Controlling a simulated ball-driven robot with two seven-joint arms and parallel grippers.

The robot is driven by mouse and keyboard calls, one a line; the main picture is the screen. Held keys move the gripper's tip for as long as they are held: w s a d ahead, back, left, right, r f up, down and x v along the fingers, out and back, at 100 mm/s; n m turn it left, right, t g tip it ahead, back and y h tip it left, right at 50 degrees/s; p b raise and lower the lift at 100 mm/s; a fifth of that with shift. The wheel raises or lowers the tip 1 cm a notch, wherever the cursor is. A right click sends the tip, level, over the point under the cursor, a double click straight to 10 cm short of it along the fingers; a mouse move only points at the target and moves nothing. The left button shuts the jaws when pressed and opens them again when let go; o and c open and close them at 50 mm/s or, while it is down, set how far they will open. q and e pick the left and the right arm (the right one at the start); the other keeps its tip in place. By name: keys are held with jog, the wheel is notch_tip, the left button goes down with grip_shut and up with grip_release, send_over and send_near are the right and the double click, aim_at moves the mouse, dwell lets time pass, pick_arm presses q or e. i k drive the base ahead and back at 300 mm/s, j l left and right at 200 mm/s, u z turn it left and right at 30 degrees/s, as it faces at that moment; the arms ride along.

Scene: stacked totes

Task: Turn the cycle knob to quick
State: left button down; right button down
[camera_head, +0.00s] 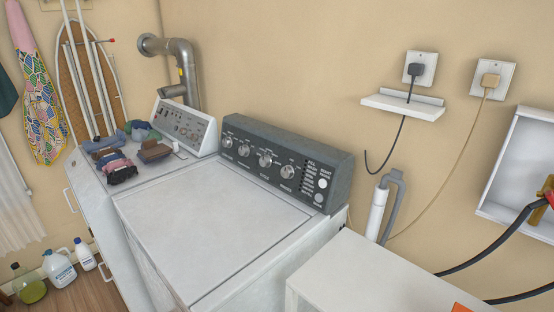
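The washer (210,220) stands in the middle with its lid shut. Its dark control panel (328,165) runs along the back edge and carries a row of several silver knobs. The larger third knob from the left (265,159) has a label below it that looks like "CYCLE", but the print is too small to read surely. Which setting it points to cannot be told. A list of small labels and a few round white buttons (323,184) sit at the panel's right end. Neither of my grippers is in view, and nothing covers the knobs.
A second white machine (190,128) with folded clothes (112,165) on top stands at the left. A white cabinet (350,275) stands at the front right. Plugs and cords (416,70) hang on the right wall. Bottles (58,268) stand on the floor. The washer lid is clear.

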aim_at(265, 160)
jog(key=j+z, duration=0.2)
jog(key=z, duration=1.05)
jog(key=j+z, duration=0.3)
jog(key=k+j+z, duration=0.25)
jog(key=j, duration=0.2)
jog(key=j+z, duration=0.3)
jog(key=k+j+z, duration=0.25)
jog(key=j, duration=0.1)
